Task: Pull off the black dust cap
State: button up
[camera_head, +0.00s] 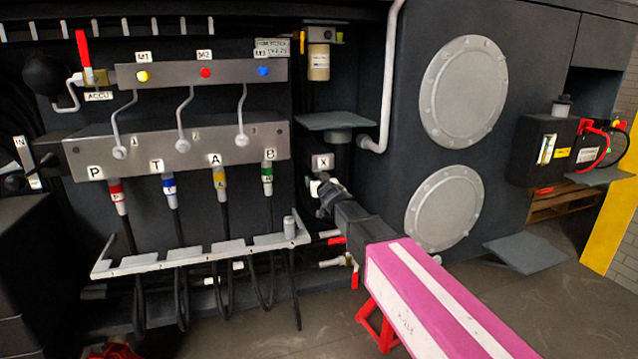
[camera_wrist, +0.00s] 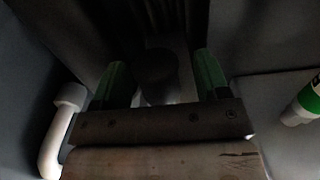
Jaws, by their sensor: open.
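My gripper (camera_head: 323,190) is at the end of my arm, right below the plate marked X (camera_head: 322,162) in the head view. In the wrist view its two green fingers (camera_wrist: 161,78) stand apart. A dark, rounded shape, which looks like the black dust cap (camera_wrist: 158,88), lies between them. There is a gap on each side of it, though the picture is very dim and contact is hard to judge. In the head view my gripper hides the cap.
A manifold (camera_head: 222,148) with several hoses is left of my gripper, above a grey hose rack (camera_head: 185,257). A shelf plate (camera_head: 333,121) and a white pipe (camera_head: 388,80) are above. Round covers (camera_head: 463,92) are on the right wall. A white pipe also shows in the wrist view (camera_wrist: 57,135).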

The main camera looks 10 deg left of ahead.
jog(key=shift+c, duration=0.3)
jog(key=c, duration=1.2)
jog(key=shift+f, duration=0.15)
jog(key=shift+f, duration=2.05)
